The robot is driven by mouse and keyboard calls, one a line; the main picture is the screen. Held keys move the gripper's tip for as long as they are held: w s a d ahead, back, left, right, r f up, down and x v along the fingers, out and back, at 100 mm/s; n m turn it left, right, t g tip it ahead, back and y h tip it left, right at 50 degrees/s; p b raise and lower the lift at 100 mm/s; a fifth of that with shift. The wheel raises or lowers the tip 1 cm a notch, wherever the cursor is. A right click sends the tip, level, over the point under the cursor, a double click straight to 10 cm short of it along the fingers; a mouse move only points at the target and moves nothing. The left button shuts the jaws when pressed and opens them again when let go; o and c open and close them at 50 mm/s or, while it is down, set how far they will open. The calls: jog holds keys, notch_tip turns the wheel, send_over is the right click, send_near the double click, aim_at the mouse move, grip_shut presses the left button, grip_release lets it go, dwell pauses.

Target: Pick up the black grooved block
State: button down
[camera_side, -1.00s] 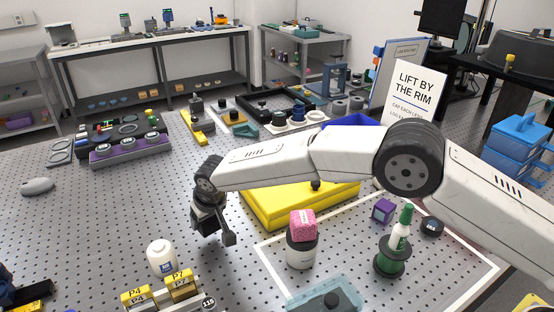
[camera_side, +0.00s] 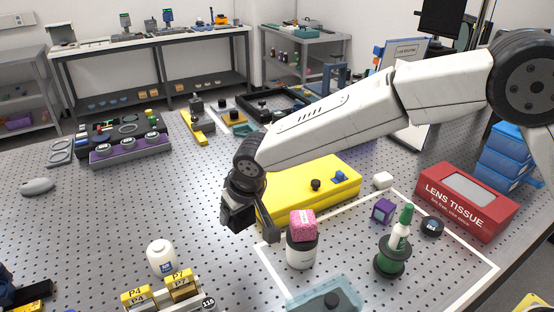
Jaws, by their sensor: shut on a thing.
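My gripper (camera_side: 252,222) is left of centre, in front of the yellow case, pointing down. It is shut on a dark, blocky thing, which I take to be the black grooved block (camera_side: 237,218). The block is partly hidden by the dark jaws, and its grooves cannot be made out. The block appears to be above the perforated table top, but the exact gap below it cannot be judged.
A yellow case (camera_side: 300,196) lies behind my gripper. A white cup (camera_side: 300,254) with a pink block stands close to its right. A green bottle (camera_side: 400,235), a purple cube (camera_side: 383,211) and a red tissue box (camera_side: 466,200) are farther right. Table (camera_side: 100,215) to the left is largely clear.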

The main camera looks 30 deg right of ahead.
aim_at(249, 216)
jog(key=shift+s+d+r, duration=0.25)
jog(key=shift+s+r, duration=0.05)
jog(key=shift+s, duration=0.25)
jog(key=shift+s+d+r, duration=0.25)
jog(key=shift+s, duration=0.25)
jog(key=shift+s+d+r, duration=0.25)
jog(key=shift+s+r, duration=0.05)
jog(key=shift+s, duration=0.25)
